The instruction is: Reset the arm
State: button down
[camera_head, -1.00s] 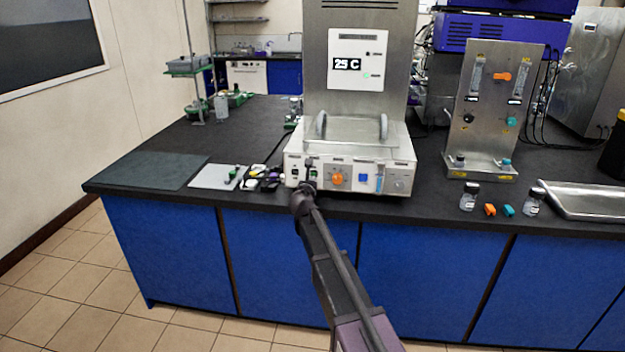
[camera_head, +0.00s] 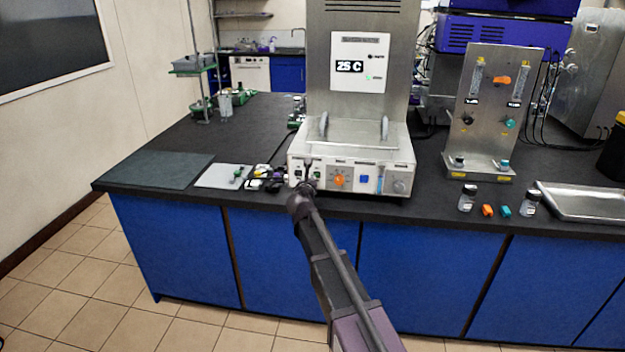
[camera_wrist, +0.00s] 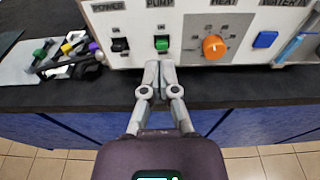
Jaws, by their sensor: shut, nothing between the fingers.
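My gripper (camera_wrist: 157,72) is shut and empty in the wrist view. Its fingertips are just below the green PUMP switch (camera_wrist: 161,43) on the front panel of the white control unit (camera_wrist: 135,18); I cannot tell whether they touch it. To the left is the black POWER switch (camera_wrist: 120,45), to the right the orange HEAT knob (camera_wrist: 214,46) and a blue button (camera_wrist: 265,39). In the head view my arm reaches up from the bottom to the unit, and my gripper (camera_head: 308,187) is small and dark before the panel. The unit's display (camera_head: 350,67) seems to read 25 C.
Left of the unit lie small coloured parts (camera_head: 266,175), a light sheet (camera_head: 222,176) and a dark mat (camera_head: 155,170). To the right are a metal flow stand (camera_head: 488,135), two vials (camera_head: 467,197), coloured clips (camera_head: 487,211) and a metal tray (camera_head: 585,203). The bench front is blue.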

jog(key=s+d+f+m+g+h+p, duration=0.15)
jog(key=s+d+f+m+g, duration=0.25)
jog(key=s+d+m, duration=0.5)
jog(key=s+d+f+m+g+h+p, duration=0.1)
jog(key=s+d+f+m+g+p, duration=0.15)
jog(key=s+d+m+g, duration=0.5)
jog(key=s+f+m+g+y, duration=0.2)
jog(key=s+m, duration=0.7)
jog(key=s, duration=0.1)
jog(key=s+d+f+m+g+y+p, duration=0.1)
jog(key=s+m+g+y, duration=0.1)
jog(key=s+m, duration=0.6)
jog(key=s+y, duration=0.1)
jog(key=s, duration=0.2)
jog(key=shift+f+m, duration=0.35)
jog(key=shift+g, duration=0.25)
